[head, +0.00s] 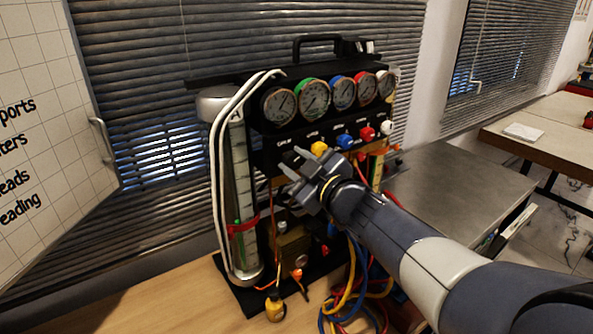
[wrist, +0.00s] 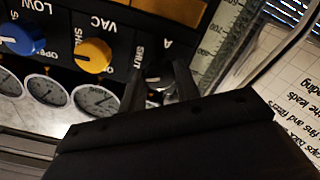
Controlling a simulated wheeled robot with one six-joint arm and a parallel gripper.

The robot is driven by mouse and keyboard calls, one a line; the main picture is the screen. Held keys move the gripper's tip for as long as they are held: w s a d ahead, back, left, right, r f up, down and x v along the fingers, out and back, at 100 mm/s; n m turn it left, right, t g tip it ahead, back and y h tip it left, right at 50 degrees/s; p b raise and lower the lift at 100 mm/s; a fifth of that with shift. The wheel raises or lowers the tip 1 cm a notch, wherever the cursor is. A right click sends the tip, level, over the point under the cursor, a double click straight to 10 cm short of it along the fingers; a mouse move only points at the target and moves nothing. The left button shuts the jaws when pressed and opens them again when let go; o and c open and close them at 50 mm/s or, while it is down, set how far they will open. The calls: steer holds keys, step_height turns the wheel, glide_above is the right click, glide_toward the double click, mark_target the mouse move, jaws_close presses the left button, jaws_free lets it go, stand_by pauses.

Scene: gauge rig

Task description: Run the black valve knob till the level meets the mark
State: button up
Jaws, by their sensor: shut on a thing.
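The gauge rig (head: 268,142) stands on the wooden bench with a row of coloured knobs below its dials. My gripper (head: 289,162) is at the left end of that row, left of the yellow knob (head: 319,148). In the wrist view my gripper (wrist: 159,78) is shut on the black valve knob (wrist: 155,76), between the fingers beside the SHUT lettering; the fingers hide most of it. A tall scaled tube (head: 241,180) stands at the rig's left, with a small green spot and a red band low on it. I cannot make out the liquid level or which marker is the mark.
Blue (head: 344,141), red (head: 366,134) and white (head: 386,128) knobs sit close by on the right. White hoses run along the tube's left side. Loose coloured hoses (head: 350,290) hang below my arm. A grey metal top (head: 455,195) to the right is clear.

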steer(key=o, duration=1)
steer(key=shift+c, duration=0.2)
steer(key=shift+s, duration=0.1)
steer(key=v, duration=1)
steer(key=shift+s+d, duration=0.25)
steer(key=shift+d, duration=0.05)
